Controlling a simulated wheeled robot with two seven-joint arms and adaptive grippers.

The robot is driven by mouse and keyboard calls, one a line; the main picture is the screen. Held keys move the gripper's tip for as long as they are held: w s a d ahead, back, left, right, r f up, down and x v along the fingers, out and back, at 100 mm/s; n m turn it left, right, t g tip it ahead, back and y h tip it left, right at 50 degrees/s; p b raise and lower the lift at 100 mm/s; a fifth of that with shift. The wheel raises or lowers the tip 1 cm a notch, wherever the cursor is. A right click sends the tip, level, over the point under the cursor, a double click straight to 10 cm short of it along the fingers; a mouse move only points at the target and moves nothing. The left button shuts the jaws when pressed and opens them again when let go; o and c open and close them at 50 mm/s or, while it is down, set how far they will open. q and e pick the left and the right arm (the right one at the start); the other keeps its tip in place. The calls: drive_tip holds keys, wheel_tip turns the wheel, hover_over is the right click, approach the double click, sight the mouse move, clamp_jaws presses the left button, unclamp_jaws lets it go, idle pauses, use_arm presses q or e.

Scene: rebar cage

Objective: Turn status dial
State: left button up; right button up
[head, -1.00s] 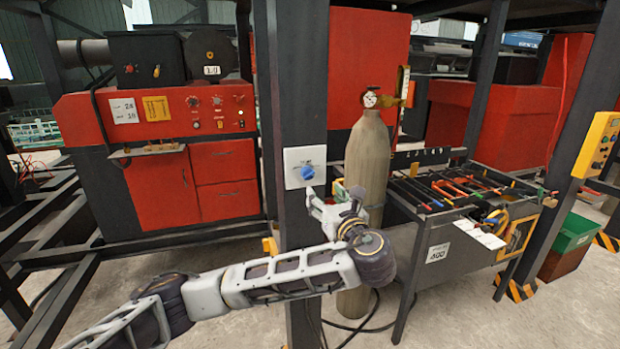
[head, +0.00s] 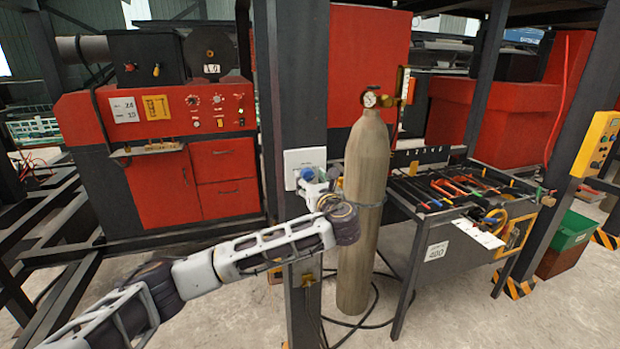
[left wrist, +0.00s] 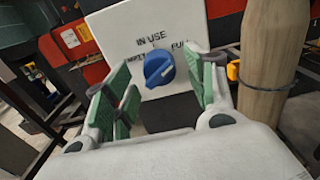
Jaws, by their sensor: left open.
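The blue status dial (left wrist: 159,68) sits on a white plate (left wrist: 185,20) with the words "IN USE", "FULL" and a partly hidden "EMPTY". In the head view the dial (head: 307,174) and its plate (head: 305,157) are on a dark post. My left gripper (left wrist: 160,92) is open, with its green-padded fingers on either side of the dial and just short of it in the left wrist view. In the head view my left gripper (head: 312,184) is at the dial and partly covers it. Whether a finger touches the dial cannot be told. My right gripper is not in view.
A tan gas cylinder (head: 365,170) with a gauge stands just right of the post (head: 290,90). A tool table (head: 440,215) is further right. A red cabinet (head: 160,190) stands behind on the left. Hoses lie on the floor.

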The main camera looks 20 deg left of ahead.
use_arm(q)
drive_tip(key=shift+w+a, duration=0.3)
drive_tip(key=shift+w, duration=0.15)
drive_tip(key=shift+c, duration=0.4)
drive_tip(key=c, duration=1)
drive_tip(key=shift+o, duration=0.2)
